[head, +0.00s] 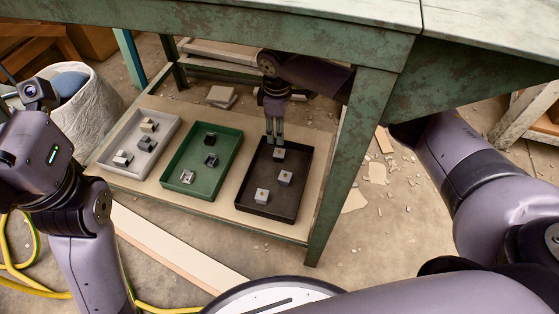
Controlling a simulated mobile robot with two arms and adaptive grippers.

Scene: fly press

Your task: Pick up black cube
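My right gripper (275,141) reaches under the table and points down over the far end of the black tray (240,196). Its two fingers show a narrow gap with nothing visible between them. A small grey cube (279,155) lies in the tray just below the fingertips; whether they touch it I cannot tell. Two similar cubes, one to the right (285,177) and one nearer (262,196), lie in the same tray.
A grey tray (104,158) with several small blocks stands left of the green one. The trays rest on a low shelf under the green table (340,45), whose front leg (342,170) stands right of the black tray. A yellow hose (25,285) lies at lower left.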

